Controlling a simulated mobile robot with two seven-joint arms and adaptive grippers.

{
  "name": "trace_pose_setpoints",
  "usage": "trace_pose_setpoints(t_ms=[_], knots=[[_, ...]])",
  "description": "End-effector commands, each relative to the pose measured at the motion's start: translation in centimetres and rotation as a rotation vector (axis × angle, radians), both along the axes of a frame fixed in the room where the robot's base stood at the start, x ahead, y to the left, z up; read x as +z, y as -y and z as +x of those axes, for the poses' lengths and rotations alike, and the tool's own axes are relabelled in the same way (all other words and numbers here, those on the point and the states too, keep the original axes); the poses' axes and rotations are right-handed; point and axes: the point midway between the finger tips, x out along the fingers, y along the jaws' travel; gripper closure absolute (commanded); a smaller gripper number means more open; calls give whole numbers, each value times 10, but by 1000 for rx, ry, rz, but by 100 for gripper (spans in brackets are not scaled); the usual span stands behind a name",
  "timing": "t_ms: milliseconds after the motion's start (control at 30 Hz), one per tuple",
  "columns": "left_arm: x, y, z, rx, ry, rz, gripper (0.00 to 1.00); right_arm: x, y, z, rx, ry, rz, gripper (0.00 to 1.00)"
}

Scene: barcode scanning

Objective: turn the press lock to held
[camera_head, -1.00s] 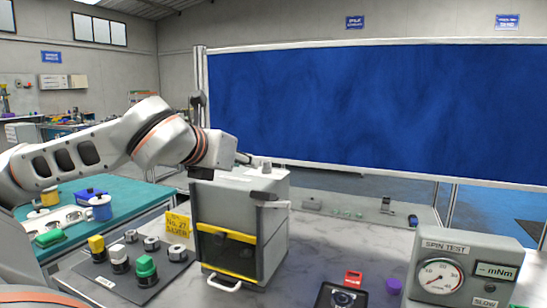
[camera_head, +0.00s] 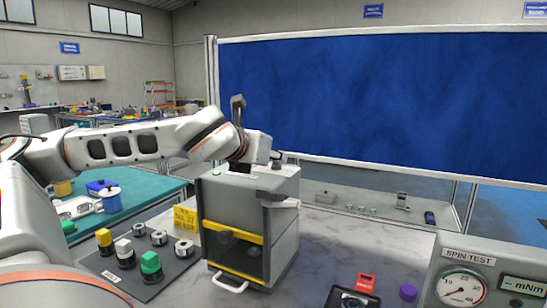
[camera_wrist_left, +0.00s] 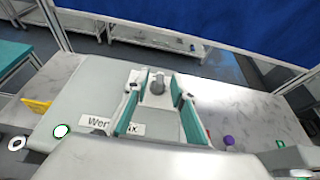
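The press is a grey box (camera_head: 283,235) with yellow bars across its dark front window, standing on the marble-patterned bench. In the left wrist view a small grey knob (camera_wrist_left: 157,87) stands up from its top, near the far edge; I take it for the lock. My left gripper (camera_head: 276,160) is low over the press top. In the left wrist view the gripper (camera_wrist_left: 160,84) is open, with its teal-padded fingers on either side of the knob; I cannot tell whether they touch it. My right gripper is out of view.
A dark mat (camera_head: 137,277) with coloured knobs and metal rings lies left of the press, by a yellow sign (camera_head: 185,219). A spin test gauge (camera_head: 463,288), a red item (camera_head: 366,283) and a purple cap (camera_head: 408,292) are at the right. A blue screen (camera_head: 380,105) stands behind.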

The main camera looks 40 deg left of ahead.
Motion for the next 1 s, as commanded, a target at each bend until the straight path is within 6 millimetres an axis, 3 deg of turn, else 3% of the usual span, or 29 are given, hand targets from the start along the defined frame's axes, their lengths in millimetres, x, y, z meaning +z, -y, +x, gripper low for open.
trace_pose_setpoints(t_ms=[467, 500, 600, 1000], knots=[[-4, -3, 9, -1, 0, 1, 75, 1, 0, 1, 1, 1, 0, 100], [-4, -3, 9, -1, 0, 1, 78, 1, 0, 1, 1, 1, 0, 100], [-4, -3, 9, -1, 0, 1, 100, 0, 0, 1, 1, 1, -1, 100], [-6, -4, 10, -15, 2, -2, 100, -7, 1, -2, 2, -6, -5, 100]])
